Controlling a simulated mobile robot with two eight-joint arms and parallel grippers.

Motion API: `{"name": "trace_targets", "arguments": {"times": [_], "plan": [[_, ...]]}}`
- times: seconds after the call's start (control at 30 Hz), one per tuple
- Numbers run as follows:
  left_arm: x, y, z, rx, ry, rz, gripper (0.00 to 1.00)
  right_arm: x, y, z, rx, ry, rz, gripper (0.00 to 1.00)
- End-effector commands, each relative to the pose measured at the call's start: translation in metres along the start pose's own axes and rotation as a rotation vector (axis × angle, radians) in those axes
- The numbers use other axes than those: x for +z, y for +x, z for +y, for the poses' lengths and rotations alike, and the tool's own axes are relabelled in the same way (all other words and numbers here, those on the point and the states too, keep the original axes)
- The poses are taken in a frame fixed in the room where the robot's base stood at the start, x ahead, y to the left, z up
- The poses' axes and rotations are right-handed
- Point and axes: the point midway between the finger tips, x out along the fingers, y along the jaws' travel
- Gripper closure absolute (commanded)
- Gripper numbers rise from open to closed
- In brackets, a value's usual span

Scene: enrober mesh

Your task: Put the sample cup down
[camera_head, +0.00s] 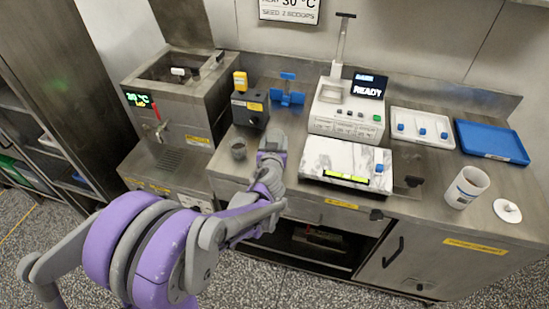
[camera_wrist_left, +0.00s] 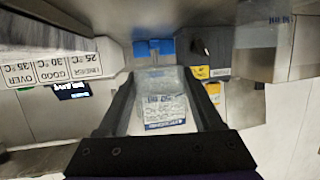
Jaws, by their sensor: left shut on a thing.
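My left gripper (camera_head: 271,143) reaches over the front of the steel counter, between the small grey cup and the white scale-like device. In the left wrist view the gripper (camera_wrist_left: 160,95) is shut on the sample cup (camera_wrist_left: 164,108), a clear cup with a white label and blue print. One finger lies along each side of it. In the head view the gripper mostly hides the held cup, and I cannot tell its height above the counter. My right gripper is not in view.
A small grey cup (camera_head: 238,148) stands left of the gripper. Behind are a black box (camera_head: 249,110) and a blue stand (camera_head: 287,97). To the right are a marble-topped device (camera_head: 340,158), a white tray (camera_head: 432,113), a blue tray (camera_head: 490,141), a white cup (camera_head: 467,187) and a lid (camera_head: 507,210).

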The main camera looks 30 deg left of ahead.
Motion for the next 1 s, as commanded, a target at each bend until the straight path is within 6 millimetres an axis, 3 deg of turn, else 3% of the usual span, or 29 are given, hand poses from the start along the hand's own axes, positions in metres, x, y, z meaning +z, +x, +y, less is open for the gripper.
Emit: {"name": "trace_targets", "arguments": {"times": [0.43,0.87,0.9,1.0], "plan": [[0.055,0.017,0.0,0.001,-0.001,0.0,0.92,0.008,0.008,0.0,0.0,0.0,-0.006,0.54],[0.062,0.019,0.0,0.0,0.0,0.0,0.92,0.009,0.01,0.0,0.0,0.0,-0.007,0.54],[0.062,0.019,0.0,0.0,0.0,0.0,0.31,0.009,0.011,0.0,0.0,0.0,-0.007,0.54],[0.061,0.019,0.0,0.0,0.0,0.0,0.13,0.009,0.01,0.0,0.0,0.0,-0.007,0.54]]}}
